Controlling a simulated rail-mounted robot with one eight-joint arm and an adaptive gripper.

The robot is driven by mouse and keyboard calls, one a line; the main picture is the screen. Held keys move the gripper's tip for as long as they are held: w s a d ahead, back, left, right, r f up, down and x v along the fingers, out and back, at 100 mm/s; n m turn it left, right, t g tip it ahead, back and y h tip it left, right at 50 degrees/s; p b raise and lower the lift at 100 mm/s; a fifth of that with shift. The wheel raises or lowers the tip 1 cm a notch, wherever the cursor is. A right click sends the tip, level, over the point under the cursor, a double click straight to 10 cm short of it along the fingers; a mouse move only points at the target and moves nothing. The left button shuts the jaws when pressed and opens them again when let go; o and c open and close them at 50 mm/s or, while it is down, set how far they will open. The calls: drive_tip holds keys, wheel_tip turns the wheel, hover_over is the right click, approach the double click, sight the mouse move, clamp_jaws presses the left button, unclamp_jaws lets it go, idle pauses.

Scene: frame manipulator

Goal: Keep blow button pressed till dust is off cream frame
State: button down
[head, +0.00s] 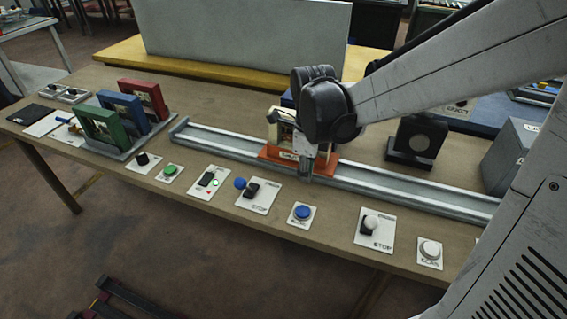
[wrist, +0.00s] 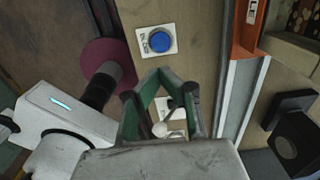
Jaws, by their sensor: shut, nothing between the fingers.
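The blue blow button (head: 302,212) sits on a white plate near the table's front edge. It also shows at the top of the wrist view (wrist: 161,40), with lettering beside it too small to read surely. The cream frame (head: 273,126) stands on an orange carriage (head: 272,155) on the rail, partly hidden by my arm. Dust on it cannot be made out. My gripper (head: 305,178) points down in front of the carriage, behind the button in the head view. In the wrist view my gripper (wrist: 168,76) is shut and empty, apart from the button.
A grey rail (head: 400,184) runs along the table. Green (head: 100,130), blue (head: 125,108) and red (head: 145,97) frames stand in a rack at left. Several other buttons and switches line the front edge, including a white button (head: 430,248). A dark block (head: 418,140) stands behind the rail.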

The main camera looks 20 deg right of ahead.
sight(303, 211)
wheel_tip(303, 211, down, 13)
drive_tip(key=shift+f+b, duration=0.1)
drive_tip(key=shift+b, duration=0.8)
drive_tip(key=shift+f+b, duration=0.95)
drive_tip(key=shift+b, duration=0.15)
drive_tip(key=shift+r, duration=0.1)
idle(1.9)
wheel_tip(303, 211, up, 14)
drive_tip(key=p, duration=0.4)
idle(0.6)
